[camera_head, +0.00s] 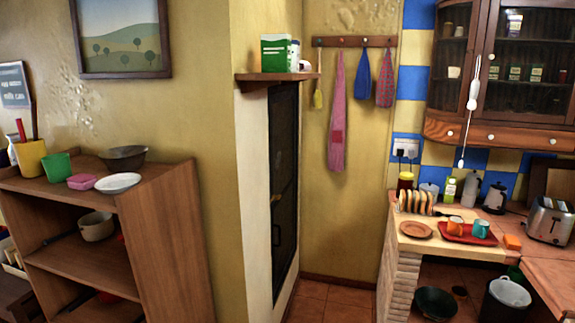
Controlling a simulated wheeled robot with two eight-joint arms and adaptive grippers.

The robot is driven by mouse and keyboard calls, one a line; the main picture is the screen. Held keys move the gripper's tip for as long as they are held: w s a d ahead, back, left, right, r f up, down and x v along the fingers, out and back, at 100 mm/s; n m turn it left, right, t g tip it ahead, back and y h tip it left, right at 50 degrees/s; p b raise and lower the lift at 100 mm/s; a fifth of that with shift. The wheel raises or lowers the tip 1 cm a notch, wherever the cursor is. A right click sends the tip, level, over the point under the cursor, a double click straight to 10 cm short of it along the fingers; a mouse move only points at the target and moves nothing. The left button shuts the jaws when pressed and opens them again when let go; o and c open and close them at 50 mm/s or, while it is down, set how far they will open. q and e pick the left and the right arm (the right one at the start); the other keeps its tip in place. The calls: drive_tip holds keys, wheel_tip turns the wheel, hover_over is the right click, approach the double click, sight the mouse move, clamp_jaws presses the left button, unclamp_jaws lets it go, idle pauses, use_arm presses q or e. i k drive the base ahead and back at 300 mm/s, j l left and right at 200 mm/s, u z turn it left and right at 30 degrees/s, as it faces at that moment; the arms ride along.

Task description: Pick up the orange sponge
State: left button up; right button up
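A small orange block that looks like the orange sponge (512,242) lies on the brick counter (408,244) at the right. It sits just right of a red tray (466,238) and left of the toaster. The tray holds an orange mug (455,226) and a teal mug (481,228). Neither of my grippers shows in the head view.
A toaster (550,220) stands at the right on the counter. A toast rack (415,203), a brown plate (415,229), bottles and a kettle (495,198) are near the sponge. A wooden shelf (170,215) stands at the left. Tiled floor (335,297) shows in the middle.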

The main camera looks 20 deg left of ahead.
sight(512, 243)
drive_tip(key=i+l, duration=0.3)
drive_tip(key=i, duration=0.2)
drive_tip(key=i+l, duration=0.35)
drive_tip(key=i, duration=0.15)
drive_tip(key=i+l+z, duration=0.1)
drive_tip(key=i+l, duration=0.2)
drive_tip(key=i, duration=0.2)
drive_tip(key=i+l, duration=0.3)
drive_tip(key=i, duration=0.2)
drive_tip(key=i+l, duration=0.25)
drive_tip(key=i, duration=0.25)
